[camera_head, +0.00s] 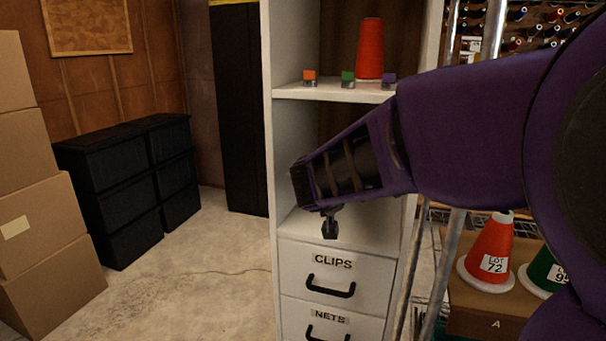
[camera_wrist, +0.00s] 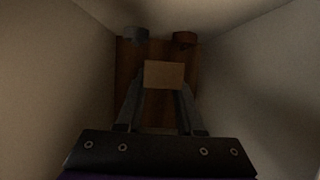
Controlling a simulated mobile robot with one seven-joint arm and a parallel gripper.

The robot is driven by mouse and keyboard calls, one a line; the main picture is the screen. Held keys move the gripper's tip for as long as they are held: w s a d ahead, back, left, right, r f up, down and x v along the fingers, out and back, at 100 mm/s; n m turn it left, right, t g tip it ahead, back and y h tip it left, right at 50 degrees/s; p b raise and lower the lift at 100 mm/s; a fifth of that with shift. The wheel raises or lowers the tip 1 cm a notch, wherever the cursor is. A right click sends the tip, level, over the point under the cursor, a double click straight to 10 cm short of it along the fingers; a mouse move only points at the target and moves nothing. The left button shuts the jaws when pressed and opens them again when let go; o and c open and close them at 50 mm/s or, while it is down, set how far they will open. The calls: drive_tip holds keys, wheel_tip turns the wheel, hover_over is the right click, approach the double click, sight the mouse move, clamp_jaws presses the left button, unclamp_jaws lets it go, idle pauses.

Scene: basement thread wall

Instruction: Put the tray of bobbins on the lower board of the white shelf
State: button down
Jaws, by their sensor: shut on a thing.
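The white shelf (camera_head: 282,200) stands in the middle of the head view. Its lower board (camera_head: 296,228) shows in part above the drawers. My arm enters this lower bay from the right, and its end is inside, above the board. In the wrist view my gripper (camera_wrist: 163,95) is shut on a tan block, which I take for part of the tray of bobbins (camera_wrist: 164,74). A dark grey round thing (camera_wrist: 134,33) and a reddish-brown one (camera_wrist: 184,38), probably bobbins, show beyond it. Most of the tray is hidden; I cannot tell whether it touches the board.
The upper board (camera_head: 330,95) holds a red thread cone (camera_head: 369,48) and several small coloured pieces. Drawers marked CLIPS (camera_head: 331,282) and NETS lie below the bay. Black bins (camera_head: 125,185) and cardboard boxes (camera_head: 35,210) stand left; the floor between is clear. Cones (camera_head: 490,252) stand right.

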sight(342, 222)
wheel_tip(342, 222, down, 5)
drive_tip(key=shift+s+b, duration=0.1)
drive_tip(key=shift+b, duration=0.25)
drive_tip(key=shift+f+b, duration=0.4)
drive_tip(key=shift+f, duration=0.25)
drive_tip(key=shift+f+b, duration=0.35)
drive_tip(key=shift+f, duration=0.2)
drive_tip(key=shift+c, duration=2.3)
unclamp_jaws()
drive_tip(key=shift+r, duration=0.1)
